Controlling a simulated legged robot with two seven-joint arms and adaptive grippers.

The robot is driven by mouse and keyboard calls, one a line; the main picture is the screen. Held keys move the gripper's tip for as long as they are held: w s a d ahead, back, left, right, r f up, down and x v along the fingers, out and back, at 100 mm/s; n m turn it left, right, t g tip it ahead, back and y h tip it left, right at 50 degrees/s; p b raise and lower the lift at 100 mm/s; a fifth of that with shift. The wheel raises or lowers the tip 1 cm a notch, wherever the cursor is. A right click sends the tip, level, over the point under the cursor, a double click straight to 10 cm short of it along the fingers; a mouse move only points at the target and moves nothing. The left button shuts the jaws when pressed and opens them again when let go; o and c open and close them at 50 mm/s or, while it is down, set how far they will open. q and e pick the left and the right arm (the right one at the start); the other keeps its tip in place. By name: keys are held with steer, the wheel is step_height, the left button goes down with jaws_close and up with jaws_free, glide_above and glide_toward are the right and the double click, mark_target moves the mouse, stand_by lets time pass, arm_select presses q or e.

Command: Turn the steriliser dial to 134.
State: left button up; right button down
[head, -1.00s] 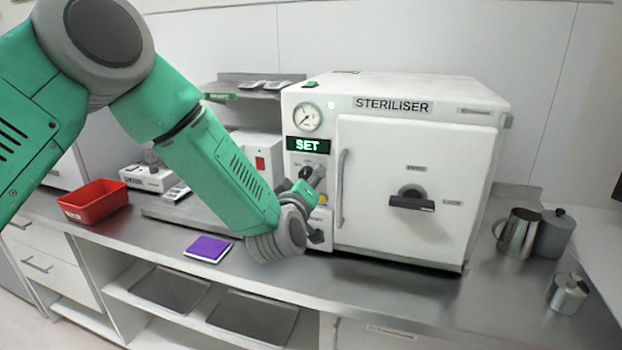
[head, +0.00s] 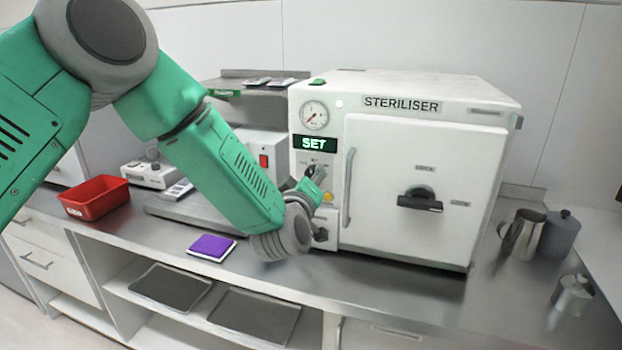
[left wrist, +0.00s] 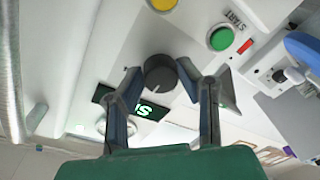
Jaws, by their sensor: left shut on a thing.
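The white steriliser (head: 386,135) stands on the counter, its door closed. Its display (head: 314,143) reads SET. In the left wrist view the dark round dial (left wrist: 160,73) sits on the panel between the display (left wrist: 148,109) and a yellow button (left wrist: 163,4). My left gripper (left wrist: 160,70) is shut on the dial, one finger on each side. In the head view the gripper (head: 314,180) is at the control panel, below the display, and largely hides the dial. The numbers around the dial are not readable. My right gripper is not in view.
The steriliser's door handle (head: 348,188) is just right of my left gripper. A green START button (left wrist: 220,38) is near the dial. A red bin (head: 95,198) and a purple pad (head: 212,247) are on the counter left. Metal jugs (head: 522,235) stand right.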

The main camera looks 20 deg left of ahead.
arm_select(q)
steer(key=shift+d+f+m, duration=0.15)
steer(key=shift+f+m, duration=0.05)
steer(key=shift+m, duration=0.2)
steer(key=m, duration=0.3)
steer(key=m+b, duration=0.1)
steer(key=m, duration=0.5)
steer(key=shift+a+t+h, duration=0.25)
steer(key=shift+t+h, duration=0.05)
steer(key=shift+t, duration=0.1)
steer(key=shift+m, duration=0.4)
steer(key=o, duration=1.1)
steer(key=shift+w, duration=0.1)
steer(key=shift+o, duration=0.2)
steer(key=s+f, duration=0.1)
steer(key=s, duration=1.1)
steer(key=shift+d, duration=0.25)
